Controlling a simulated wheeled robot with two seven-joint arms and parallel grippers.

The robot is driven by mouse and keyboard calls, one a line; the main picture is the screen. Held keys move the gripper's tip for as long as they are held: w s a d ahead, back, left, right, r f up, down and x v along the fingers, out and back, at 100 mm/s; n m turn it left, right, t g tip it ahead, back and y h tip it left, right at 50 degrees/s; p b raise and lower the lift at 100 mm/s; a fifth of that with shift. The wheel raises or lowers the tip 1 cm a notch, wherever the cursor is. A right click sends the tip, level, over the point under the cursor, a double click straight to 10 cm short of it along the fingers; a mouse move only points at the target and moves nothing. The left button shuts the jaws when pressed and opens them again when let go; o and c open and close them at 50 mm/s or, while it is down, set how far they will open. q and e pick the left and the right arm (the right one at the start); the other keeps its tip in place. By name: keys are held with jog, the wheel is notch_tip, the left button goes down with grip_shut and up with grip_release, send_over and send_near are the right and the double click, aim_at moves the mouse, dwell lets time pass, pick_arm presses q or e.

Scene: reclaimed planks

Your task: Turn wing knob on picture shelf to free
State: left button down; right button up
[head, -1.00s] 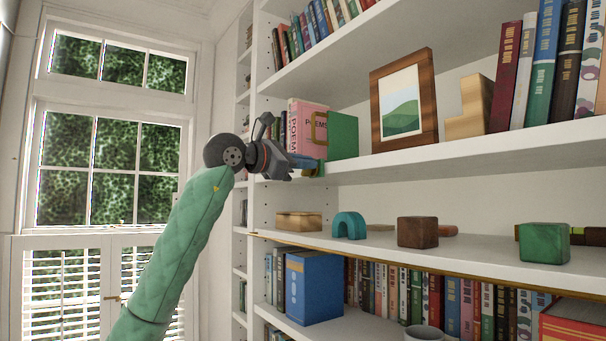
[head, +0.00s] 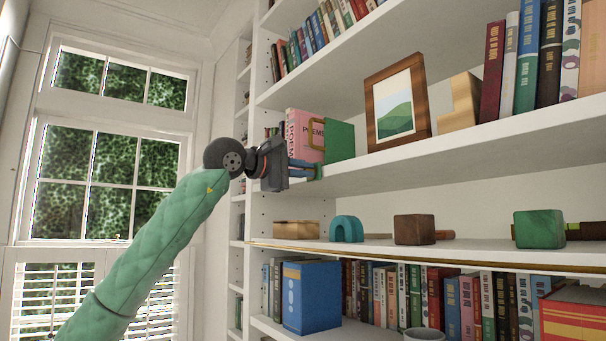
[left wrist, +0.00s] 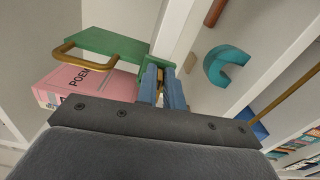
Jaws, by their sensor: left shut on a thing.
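The picture shelf (head: 480,148) holds a wood-framed picture (head: 398,103) of a green hill. At its left end stands a green box or plate (head: 339,140) with a brass handle (head: 316,134), next to a pink book (head: 297,133). My left gripper (head: 318,172) is at the shelf's front left edge, below the green box. In the left wrist view its blue fingers (left wrist: 163,88) are close together on a small brownish piece, likely the wing knob (left wrist: 161,76). The fingers hide most of it, so its turn angle is unclear. My right gripper is not in view.
The shelf below holds a teal arch (head: 346,228), a brown cube (head: 414,229) and a green cube (head: 539,229). A blue box (head: 312,297) and several books stand lower. A window (head: 110,150) is at the left.

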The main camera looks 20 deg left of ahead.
pick_arm(q)
jog(key=shift+f+m, duration=0.2)
jog(key=shift+m, duration=0.5)
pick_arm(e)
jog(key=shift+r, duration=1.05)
pick_arm(q)
jog(key=c, duration=1.5)
grip_release()
